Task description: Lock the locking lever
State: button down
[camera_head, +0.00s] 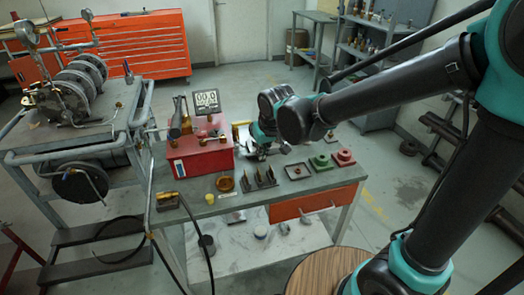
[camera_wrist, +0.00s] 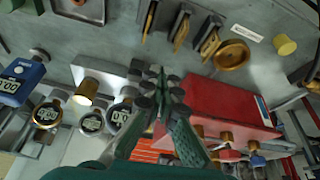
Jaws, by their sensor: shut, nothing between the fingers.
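My gripper (camera_head: 262,150) is over the workbench (camera_head: 240,205), just right of the red box (camera_head: 203,158). In the wrist view the fingers of my gripper (camera_wrist: 160,82) are together with nothing between them, and the red box (camera_wrist: 225,105) is to their right. I cannot pick out a locking lever with certainty in either view. Brass and red fittings (camera_wrist: 225,137) sit on the box's lower side in the wrist view. A dark bottle-shaped part (camera_head: 180,118) and a display reading zeros (camera_head: 206,100) stand at the box in the head view.
Black stands with brass parts (camera_head: 260,178), a brown dish (camera_head: 225,184) and a yellow cup (camera_head: 210,198) are along the bench front. Gauges (camera_wrist: 92,122) and a blue meter (camera_wrist: 20,80) are left of my gripper. A pipe rig (camera_head: 75,90) stands left.

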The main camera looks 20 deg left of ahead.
aim_at(252, 156)
jog(key=x, duration=0.6)
jog(key=shift+w+f, duration=0.1)
jog(key=shift+w+a+f, duration=0.15)
jog(key=shift+w+a, duration=0.35)
jog(key=shift+w, duration=0.1)
jog(key=shift+w+a+f, duration=0.15)
jog(key=shift+w+a, duration=0.35)
jog(key=shift+w, duration=0.1)
jog(key=shift+w+a, duration=0.35)
jog(key=shift+w, duration=0.1)
jog(key=shift+w+a+r, duration=0.1)
jog(key=shift+w+a, duration=0.35)
jog(key=shift+a, duration=0.1)
jog(key=shift+d, duration=0.15)
